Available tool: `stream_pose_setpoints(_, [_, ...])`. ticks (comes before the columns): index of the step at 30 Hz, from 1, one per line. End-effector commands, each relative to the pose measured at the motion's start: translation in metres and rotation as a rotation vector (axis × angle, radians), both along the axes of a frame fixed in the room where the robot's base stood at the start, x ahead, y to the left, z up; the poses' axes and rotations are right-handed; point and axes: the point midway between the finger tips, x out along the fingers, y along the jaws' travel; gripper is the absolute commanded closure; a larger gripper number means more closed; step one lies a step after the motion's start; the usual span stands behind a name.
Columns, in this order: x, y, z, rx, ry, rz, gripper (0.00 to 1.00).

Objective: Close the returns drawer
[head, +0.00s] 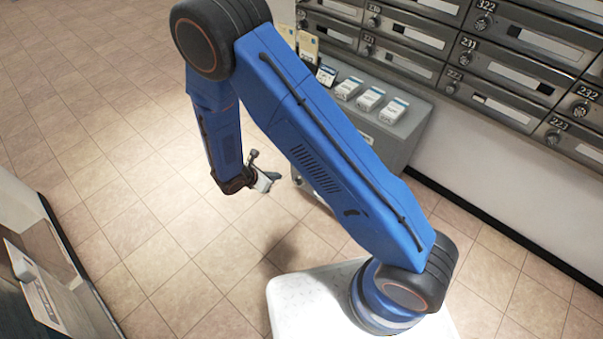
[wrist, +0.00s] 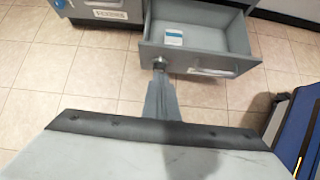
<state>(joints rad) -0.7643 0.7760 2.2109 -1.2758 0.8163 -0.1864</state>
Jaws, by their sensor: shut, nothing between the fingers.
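In the wrist view a grey drawer (wrist: 200,60) stands pulled open, with a small white and blue box (wrist: 174,37) on its floor. A pale label, too blurred to read, is on its front panel. My gripper (wrist: 160,70) is shut and empty. Its tips are at the left part of the drawer's front, by a small round metal piece; I cannot tell whether they touch. In the head view my gripper (head: 268,181) hangs low beside the grey cabinet (head: 400,150). My arm hides most of the drawer there.
Another labelled front (wrist: 105,14) is left of the open drawer. White boxes (head: 370,99) stand on the cabinet top. Mailboxes (head: 500,70) line the wall behind. A grey unit with an open front (head: 45,290) is at the lower left. The tiled floor (head: 130,150) between is clear.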

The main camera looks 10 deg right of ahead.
Motion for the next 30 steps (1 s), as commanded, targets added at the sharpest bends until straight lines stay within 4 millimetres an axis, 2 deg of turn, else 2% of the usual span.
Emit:
stream_pose_setpoints(4, [-0.001,0.004,-0.010,-0.012,0.012,0.028,1.00])
stream_pose_setpoints(8, [0.001,0.000,-0.016,-0.013,0.013,0.030,1.00])
stream_pose_setpoints(25, [0.040,-0.054,-0.082,-0.014,0.014,0.027,1.00])
stream_pose_setpoints(30, [0.053,-0.072,-0.081,-0.012,0.013,0.027,1.00])
